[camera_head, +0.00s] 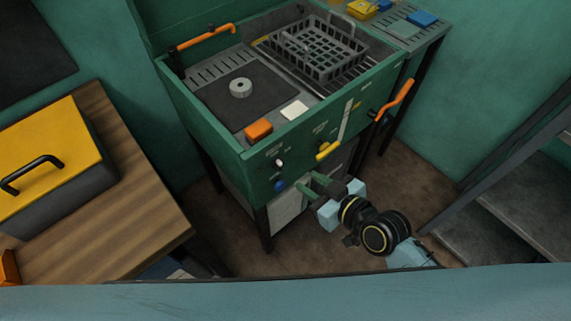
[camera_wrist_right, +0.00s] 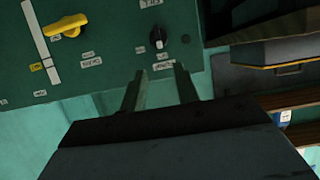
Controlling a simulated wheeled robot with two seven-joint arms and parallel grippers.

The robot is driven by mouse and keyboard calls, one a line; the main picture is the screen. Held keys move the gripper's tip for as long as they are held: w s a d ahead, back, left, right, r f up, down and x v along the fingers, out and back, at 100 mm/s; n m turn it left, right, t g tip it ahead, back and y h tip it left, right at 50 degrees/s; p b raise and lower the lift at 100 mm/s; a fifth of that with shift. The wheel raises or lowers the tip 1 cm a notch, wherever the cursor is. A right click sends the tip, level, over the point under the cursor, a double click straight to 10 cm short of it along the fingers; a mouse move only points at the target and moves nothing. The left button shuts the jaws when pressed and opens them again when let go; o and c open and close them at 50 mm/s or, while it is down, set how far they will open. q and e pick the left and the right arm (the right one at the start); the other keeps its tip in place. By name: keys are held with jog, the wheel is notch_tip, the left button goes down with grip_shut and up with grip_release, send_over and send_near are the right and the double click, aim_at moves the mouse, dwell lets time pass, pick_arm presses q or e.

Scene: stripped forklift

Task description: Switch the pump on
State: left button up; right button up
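The green wash cabinet (camera_head: 230,140) has a front panel (camera_head: 315,135) with controls. A small dark knob with a white mark (camera_head: 280,163) sits at the panel's left; it also shows in the right wrist view as a black knob (camera_wrist_right: 157,38). The label writing is too small to read, so I cannot tell which control is the pump's. My left gripper is out of view.
An orange lever (camera_head: 395,100) sticks out at the cabinet's right. A wooden bench (camera_head: 140,215) with a yellow-lidded box (camera_head: 45,150) stands at the left. Dark steps (camera_head: 510,215) are at the right. A basket (camera_head: 315,50) lies in the cabinet's basin.

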aim_at(278, 165)
jog(key=b+x, duration=0.1)
jog(key=x, duration=0.9)
jog(key=shift+f, duration=0.15)
jog(key=shift+w, duration=0.1)
grip_shut()
